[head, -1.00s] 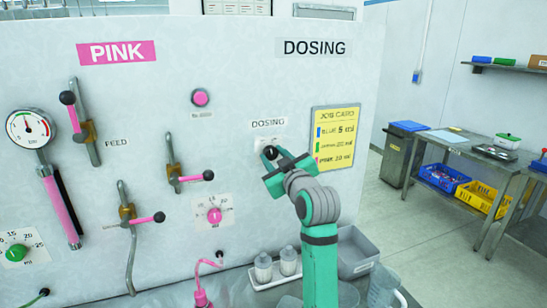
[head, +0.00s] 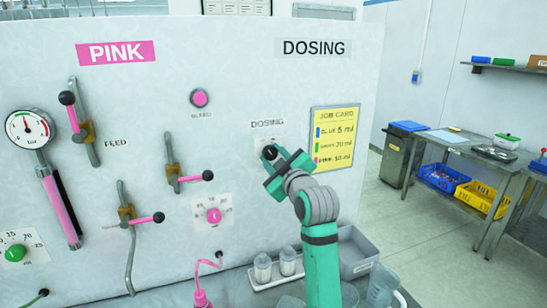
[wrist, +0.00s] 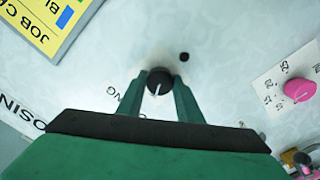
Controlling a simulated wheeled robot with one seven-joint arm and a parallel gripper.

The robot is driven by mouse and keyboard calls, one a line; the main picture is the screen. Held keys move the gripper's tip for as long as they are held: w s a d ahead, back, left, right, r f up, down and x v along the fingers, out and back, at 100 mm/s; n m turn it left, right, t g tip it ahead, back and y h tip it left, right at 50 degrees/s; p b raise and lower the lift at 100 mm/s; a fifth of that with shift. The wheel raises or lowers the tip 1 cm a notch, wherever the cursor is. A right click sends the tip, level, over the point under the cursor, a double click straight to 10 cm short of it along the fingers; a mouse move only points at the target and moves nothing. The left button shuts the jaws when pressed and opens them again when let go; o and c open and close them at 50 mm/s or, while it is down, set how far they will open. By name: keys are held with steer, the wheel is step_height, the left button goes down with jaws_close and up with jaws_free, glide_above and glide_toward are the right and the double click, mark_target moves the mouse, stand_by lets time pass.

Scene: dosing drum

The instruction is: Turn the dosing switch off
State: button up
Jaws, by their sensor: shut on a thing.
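The dosing switch (wrist: 158,82) is a round black knob with a white pointer line. It sits on the white panel under the DOSING label (head: 267,123). In the head view only a part of the knob (head: 269,152) shows between my fingers. My gripper (wrist: 159,86) has its two green fingers on either side of the knob and is shut on it. It also shows in the head view (head: 271,155), reaching to the panel from the lower right. In the wrist view the pointer line runs toward the bottom of the picture. The switch's position marks are mostly hidden.
A yellow job card (head: 334,135) hangs right of the switch. A pink dial (head: 213,215), a pink-handled valve lever (head: 190,178) and a pink button (head: 200,98) are to the left. Bottles (head: 275,265) and a grey bin (head: 357,252) stand below.

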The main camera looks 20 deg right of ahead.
steer(key=shift+s, duration=0.1)
steer(key=o, duration=1)
steer(key=shift+o, duration=0.2)
steer(key=s, duration=1)
steer(key=shift+s+d, duration=0.15)
steer(key=shift+s, duration=0.25)
